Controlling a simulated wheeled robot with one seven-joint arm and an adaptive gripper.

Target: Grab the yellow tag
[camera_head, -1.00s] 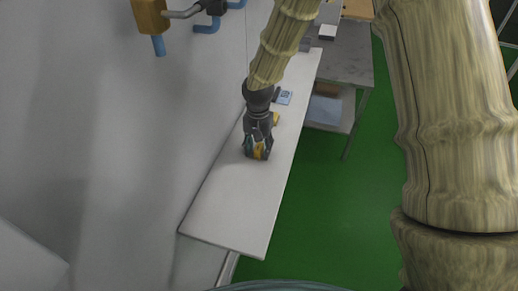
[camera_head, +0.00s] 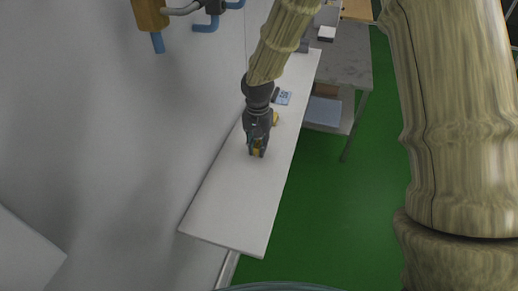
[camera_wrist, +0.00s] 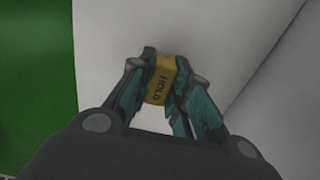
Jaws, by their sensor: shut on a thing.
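The yellow tag (camera_wrist: 160,80), marked "HOLD", is between the fingers of my gripper (camera_wrist: 162,92) in the wrist view. The fingers press on it from both sides. In the head view the tag (camera_head: 256,152) shows as a small yellow patch at the tips of my gripper (camera_head: 257,148), over the white table (camera_head: 225,210). I cannot tell whether the tag still touches the table.
Another small yellow thing (camera_head: 275,119) lies behind my gripper, with a blue-and-white device (camera_head: 284,98) farther back. A grey table (camera_head: 345,68) stands beyond the white one. A wall runs along the left. The table's near end is clear.

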